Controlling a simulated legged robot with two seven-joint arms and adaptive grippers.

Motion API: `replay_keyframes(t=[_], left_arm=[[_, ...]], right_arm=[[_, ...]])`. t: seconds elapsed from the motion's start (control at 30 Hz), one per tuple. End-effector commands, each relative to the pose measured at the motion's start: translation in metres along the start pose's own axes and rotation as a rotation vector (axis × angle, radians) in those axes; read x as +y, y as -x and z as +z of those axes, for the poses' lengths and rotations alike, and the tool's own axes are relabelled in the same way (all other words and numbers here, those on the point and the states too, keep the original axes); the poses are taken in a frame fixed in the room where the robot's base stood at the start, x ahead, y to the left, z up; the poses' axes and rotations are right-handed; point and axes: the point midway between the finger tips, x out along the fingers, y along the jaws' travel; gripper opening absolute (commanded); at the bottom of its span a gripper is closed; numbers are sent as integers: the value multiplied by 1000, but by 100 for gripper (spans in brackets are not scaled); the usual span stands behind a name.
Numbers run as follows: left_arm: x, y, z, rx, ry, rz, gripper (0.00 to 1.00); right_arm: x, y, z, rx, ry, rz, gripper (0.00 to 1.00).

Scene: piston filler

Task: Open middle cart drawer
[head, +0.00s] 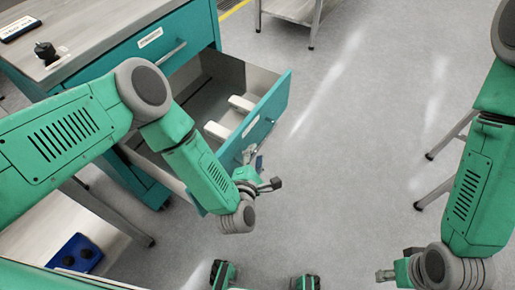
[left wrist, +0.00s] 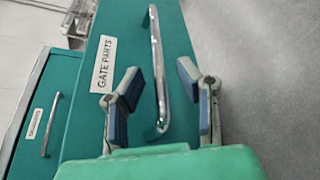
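The teal cart's drawer (head: 262,118) below the top one stands pulled out, with its inside and white blocks showing. In the left wrist view its teal front (left wrist: 85,110) bears a "GATE PARTS" label (left wrist: 103,64) and a long metal handle (left wrist: 158,60). My left gripper (head: 262,172) is at this drawer front. In the wrist view the left gripper (left wrist: 160,95) is open, its blue-padded fingers apart on either side of the handle; I cannot tell if either touches it. My right gripper (head: 396,264) is away at the lower right, fingers apart and empty.
The closed top drawer (head: 150,50) is above the open one. A dark knob-like part (head: 46,52) and a black device (head: 20,28) sit on the cart top. A blue box (head: 75,253) is at lower left. The grey floor (head: 345,130) right of the drawer is clear.

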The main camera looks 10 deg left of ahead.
Motion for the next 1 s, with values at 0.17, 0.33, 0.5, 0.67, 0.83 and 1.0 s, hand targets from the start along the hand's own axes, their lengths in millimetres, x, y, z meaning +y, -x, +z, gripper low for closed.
replay_keyframes(t=[0.17,0.33,0.5,0.67,0.83,1.0], left_arm=[[-2,41,-1,3,-1,-6,31],[-2,71,-1,2,-1,-6,31],[-2,86,-2,3,-2,-5,31],[-2,88,-2,2,-2,-3,31],[-2,88,-2,2,-2,-3,31],[-2,88,-1,2,-2,-3,31]], right_arm=[[0,0,0,0,0,0,40],[0,0,0,0,0,0,40],[0,0,0,0,0,0,40],[0,0,0,0,0,0,40],[0,-1,-2,-2,0,0,40],[0,-1,-2,-2,0,0,40]])
